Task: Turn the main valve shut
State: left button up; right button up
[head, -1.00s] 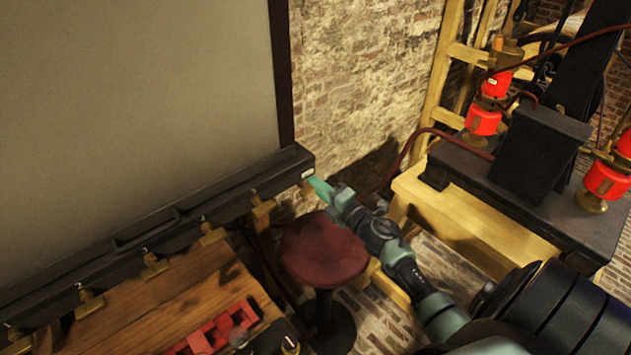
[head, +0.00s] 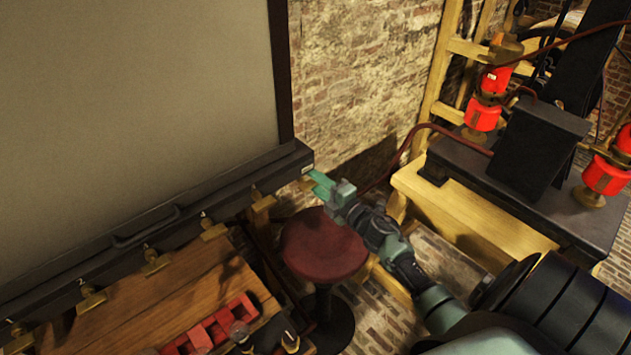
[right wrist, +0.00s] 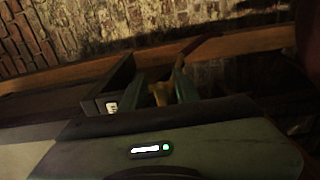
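A long black rail (head: 180,215) runs along the foot of the pale panel, with several brass taps along its front, some numbered. At its right end, by a small white label, is a brass fitting (head: 305,184); I cannot tell for sure that it is the main valve. My right gripper (head: 317,182) is at this end. In the right wrist view, its two green fingers stand apart with a brass piece (right wrist: 161,93) between them, and the white label (right wrist: 111,106) is to their left. I cannot tell whether either finger touches the brass. My left gripper is not in view.
A round red stool (head: 323,246) stands below my right arm. A wooden bench (head: 165,305) with a red compartment tray (head: 215,327) is at lower left. A wooden stand (head: 475,215) with a black top and red jars (head: 483,117) is at right. Brick wall lies behind.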

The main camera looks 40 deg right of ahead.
jog(key=shift+s+f, duration=0.15)
jog(key=shift+s, duration=0.4)
jog(key=s+b, duration=0.2)
jog(key=s, duration=0.4)
jog(key=shift+s+d, duration=0.3)
jog(key=shift+s, duration=0.05)
